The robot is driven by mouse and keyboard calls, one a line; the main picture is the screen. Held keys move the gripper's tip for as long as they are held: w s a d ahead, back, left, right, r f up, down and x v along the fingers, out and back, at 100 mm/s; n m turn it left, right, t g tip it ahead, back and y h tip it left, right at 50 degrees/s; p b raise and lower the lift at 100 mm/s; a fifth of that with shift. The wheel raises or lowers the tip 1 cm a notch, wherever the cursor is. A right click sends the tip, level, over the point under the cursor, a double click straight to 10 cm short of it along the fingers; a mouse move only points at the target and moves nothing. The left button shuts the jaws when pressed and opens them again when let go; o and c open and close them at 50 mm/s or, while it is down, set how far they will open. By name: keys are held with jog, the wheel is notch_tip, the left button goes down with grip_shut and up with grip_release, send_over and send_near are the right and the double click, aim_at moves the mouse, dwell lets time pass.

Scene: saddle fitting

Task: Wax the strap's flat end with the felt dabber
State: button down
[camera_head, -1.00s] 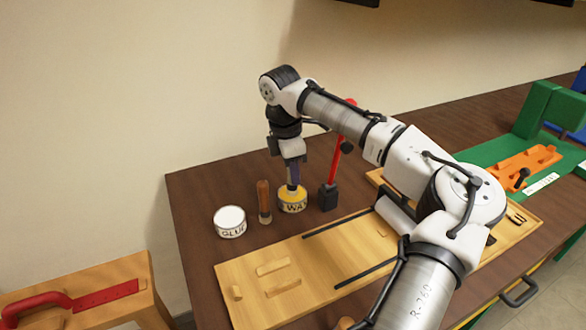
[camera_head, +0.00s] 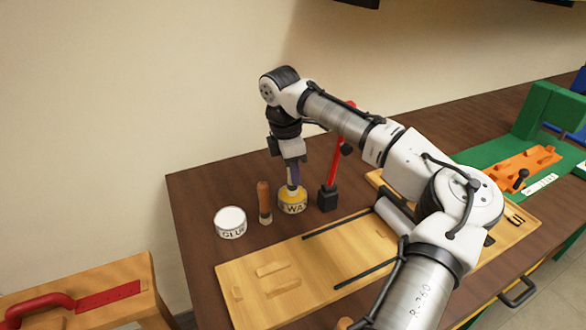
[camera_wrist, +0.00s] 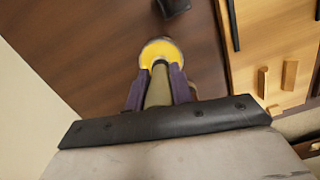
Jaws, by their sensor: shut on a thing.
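My gripper (camera_head: 292,182) points down over the yellow wax tin (camera_head: 293,201), its fingers shut on the felt dabber. In the wrist view the dabber's olive handle (camera_wrist: 158,86) shows between the purple fingers, with its lower end over the tin's yellow inside (camera_wrist: 160,47). The felt tip is hidden; I cannot tell whether it touches the wax. A red strap (camera_head: 108,296) lies on a wooden stand at the lower left, with a thick curved part on its left and a flat end on its right.
A white glue tin (camera_head: 230,222) and a wooden-handled tool (camera_head: 264,202) stand left of the wax. A red rod in a black base (camera_head: 328,196) stands close on the right. A wooden board (camera_head: 240,270) lies in front. A gap separates the table from the stand (camera_head: 150,290).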

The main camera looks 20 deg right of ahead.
jog(key=shift+r+p, duration=3.05)
jog(key=shift+r, duration=0.3)
jog(key=shift+f, duration=0.1)
